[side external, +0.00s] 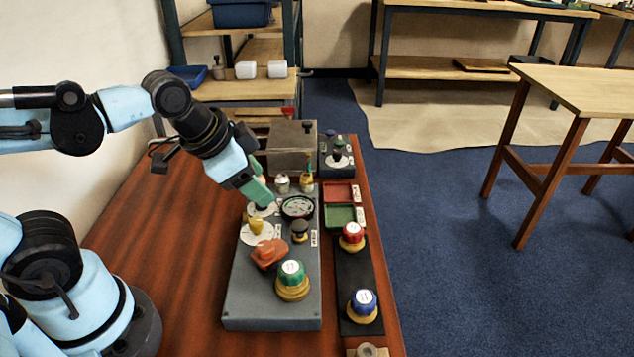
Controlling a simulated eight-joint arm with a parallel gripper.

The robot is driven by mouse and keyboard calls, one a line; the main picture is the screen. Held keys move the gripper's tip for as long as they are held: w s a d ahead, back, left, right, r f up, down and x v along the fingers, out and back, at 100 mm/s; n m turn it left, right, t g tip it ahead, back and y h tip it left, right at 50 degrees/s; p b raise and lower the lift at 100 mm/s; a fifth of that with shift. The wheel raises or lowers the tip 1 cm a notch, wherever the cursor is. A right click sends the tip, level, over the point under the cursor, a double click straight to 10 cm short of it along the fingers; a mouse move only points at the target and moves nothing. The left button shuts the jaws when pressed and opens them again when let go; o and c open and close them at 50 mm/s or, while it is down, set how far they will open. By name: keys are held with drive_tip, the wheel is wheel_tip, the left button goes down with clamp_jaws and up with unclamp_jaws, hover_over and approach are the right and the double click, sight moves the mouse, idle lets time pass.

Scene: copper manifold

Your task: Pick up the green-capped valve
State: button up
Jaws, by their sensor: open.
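The green-capped valve (291,281) has a green top with a white label and a brass-coloured base. It stands upright at the near end of the grey panel (250,307). My gripper (261,196), with green fingers, points down over the far part of the panel, beyond the green-capped valve and to its left in the picture. It is open and holds nothing that I can see. Its fingertips are close to a white dial area, and I cannot tell whether they touch anything.
An orange knob (268,254) sits just left of the green-capped valve. A yellow knob (256,224) and a black knob (299,230) lie farther back. Red-capped (351,236) and blue-capped (363,305) valves stand on the black strip (355,273) at right. A metal box (292,147) stands behind.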

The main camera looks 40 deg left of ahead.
drive_tip(key=d+r+m+g, duration=0.1)
drive_tip(key=d+m+g, duration=0.3)
drive_tip(key=m, duration=0.7)
drive_tip(key=r+m+g, duration=0.2)
drive_tip(key=m, duration=1.4)
hover_over(290, 267)
drive_tip(key=shift+y, duration=0.3)
drive_tip(key=shift+f, duration=6)
drive_tip(key=c, duration=0.9)
drive_tip(key=shift+r, duration=0.15)
